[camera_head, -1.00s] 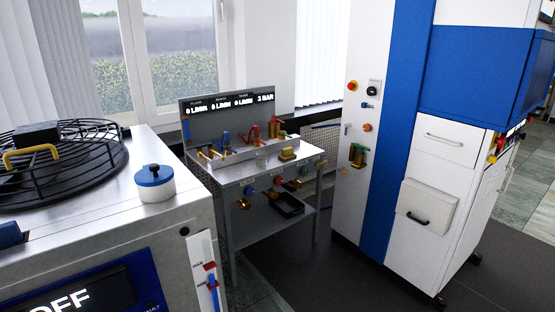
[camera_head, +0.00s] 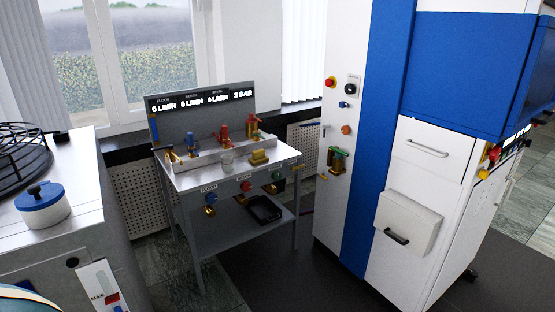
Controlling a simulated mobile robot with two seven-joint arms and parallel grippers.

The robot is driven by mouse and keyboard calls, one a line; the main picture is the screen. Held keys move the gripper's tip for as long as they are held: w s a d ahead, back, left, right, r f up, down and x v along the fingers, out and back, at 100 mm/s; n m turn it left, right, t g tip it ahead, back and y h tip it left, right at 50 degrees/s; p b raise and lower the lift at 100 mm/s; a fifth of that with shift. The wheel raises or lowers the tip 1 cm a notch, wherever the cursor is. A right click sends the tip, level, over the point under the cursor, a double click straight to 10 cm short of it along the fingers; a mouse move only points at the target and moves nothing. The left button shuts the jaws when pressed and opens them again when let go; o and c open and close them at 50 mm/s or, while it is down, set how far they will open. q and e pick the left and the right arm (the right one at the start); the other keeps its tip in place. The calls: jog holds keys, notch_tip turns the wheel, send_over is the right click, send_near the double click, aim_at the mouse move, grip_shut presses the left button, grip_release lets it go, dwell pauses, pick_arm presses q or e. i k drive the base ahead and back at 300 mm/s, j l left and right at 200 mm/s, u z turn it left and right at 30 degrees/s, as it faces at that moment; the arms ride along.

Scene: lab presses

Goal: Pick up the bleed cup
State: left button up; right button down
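A small clear cup (camera_head: 227,163), which looks like the bleed cup, stands on the top of the grey metal bench (camera_head: 212,181). It is upright, near the middle of the bench top, in front of a low rail with coloured valves. A brass block (camera_head: 259,158) sits just to its right. The cup is small in the picture, so I cannot tell whether it holds anything. Neither of my grippers shows in the view.
A white pot with a blue lid (camera_head: 42,204) stands on the metal machine at the left. A tall white and blue cabinet (camera_head: 377,140) stands right of the bench. A black tray (camera_head: 264,209) is on the lower shelf. Dark floor is open in front of the bench.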

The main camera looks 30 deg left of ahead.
aim_at(227, 160)
jog(key=i+l+u, duration=0.1)
jog(key=i, duration=0.3)
jog(key=i+l+u, duration=0.15)
jog(key=i, duration=0.3)
jog(key=i+l+u, duration=0.1)
jog(key=i+l, duration=0.2)
jog(key=i+j+u, duration=0.1)
jog(key=i+u, duration=0.7)
jog(key=i+l+u, duration=0.2)
jog(key=i+u, duration=0.2)
